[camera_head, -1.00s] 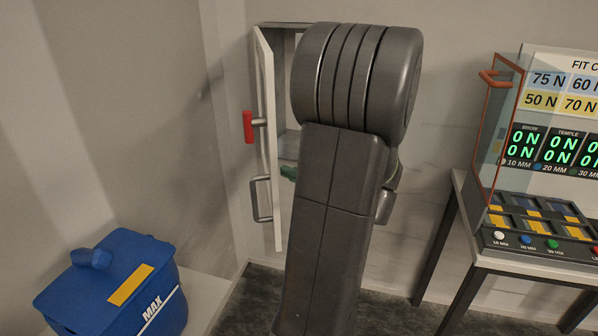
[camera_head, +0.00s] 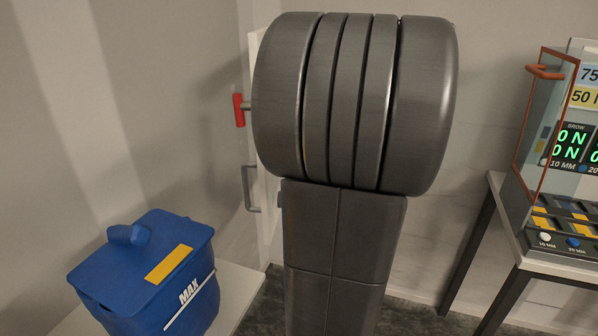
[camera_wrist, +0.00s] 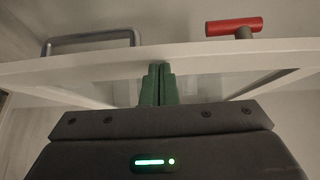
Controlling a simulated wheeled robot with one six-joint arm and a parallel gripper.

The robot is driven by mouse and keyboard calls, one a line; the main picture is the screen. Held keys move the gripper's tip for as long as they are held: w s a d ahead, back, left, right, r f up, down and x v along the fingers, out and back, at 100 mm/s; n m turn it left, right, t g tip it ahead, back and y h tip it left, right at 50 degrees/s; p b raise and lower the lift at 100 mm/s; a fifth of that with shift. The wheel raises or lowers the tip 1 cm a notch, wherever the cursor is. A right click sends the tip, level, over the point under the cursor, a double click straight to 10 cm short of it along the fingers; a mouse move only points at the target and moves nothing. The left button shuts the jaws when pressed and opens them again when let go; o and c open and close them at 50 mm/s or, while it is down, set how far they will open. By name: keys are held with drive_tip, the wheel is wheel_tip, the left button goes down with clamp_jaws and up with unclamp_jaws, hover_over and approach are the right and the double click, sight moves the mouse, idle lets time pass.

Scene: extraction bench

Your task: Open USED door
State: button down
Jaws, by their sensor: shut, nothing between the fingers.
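The cabinet door (camera_head: 254,85) is a white-framed panel, swung out from the wall and seen nearly edge-on in the head view. It carries a red latch knob (camera_head: 239,110) and a grey bar handle (camera_head: 249,189). In the wrist view the door's white edge (camera_wrist: 215,51) crosses the picture, with the grey handle (camera_wrist: 95,39) and red knob (camera_wrist: 234,26) on its far side. My gripper's green fingers (camera_wrist: 159,84) are together and empty, against or very near the door's inner side; contact cannot be told. My arm hides the cabinet interior and the gripper in the head view. No USED label is readable.
A blue bin marked MAX (camera_head: 150,270) stands on a white surface at lower left. A bench (camera_head: 540,254) with a fit-check display and a red-edged clear shield (camera_head: 545,115) stands at right. Dark floor shows between them.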

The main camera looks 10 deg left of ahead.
drive_tip(key=a+b, duration=0.3)
drive_tip(key=a, duration=0.7)
drive_tip(key=shift+s, duration=0.15)
drive_tip(key=shift+d, duration=0.1)
